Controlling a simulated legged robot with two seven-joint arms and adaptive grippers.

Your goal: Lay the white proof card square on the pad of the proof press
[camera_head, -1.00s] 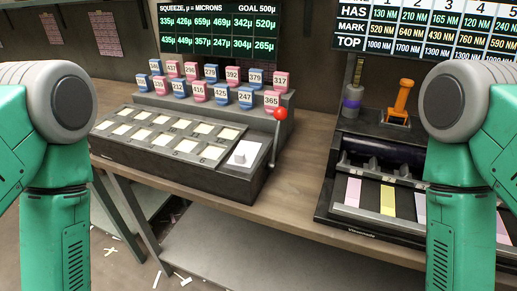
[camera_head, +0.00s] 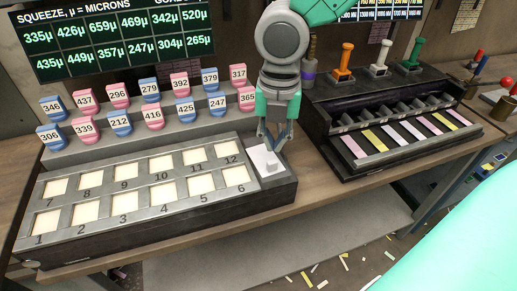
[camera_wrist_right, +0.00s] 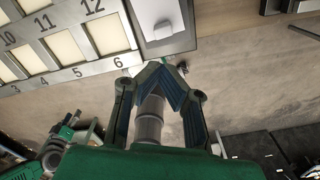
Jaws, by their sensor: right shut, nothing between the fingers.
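A flat white card (camera_head: 262,158) with a small raised white block on it lies in the bay at the right end of the numbered block machine. I take it to be the proof card; it also shows at the top of the right wrist view (camera_wrist_right: 176,42). My right gripper (camera_head: 272,145) hangs just above and behind the card in the head view. Its fingertips come together in the wrist view (camera_wrist_right: 163,68), with nothing between them. I cannot tell whether they touch the card. A machine with a red knob (camera_head: 509,88), cut off at the right edge, may be the proof press; its pad is not clear.
The numbered machine (camera_head: 75,241) has pale pads in front and rows of pink and blue numbered blocks behind. A dark rack (camera_head: 345,172) with coloured strips and handled stamps stands to the right. Bare wooden bench (camera_head: 315,186) lies between them.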

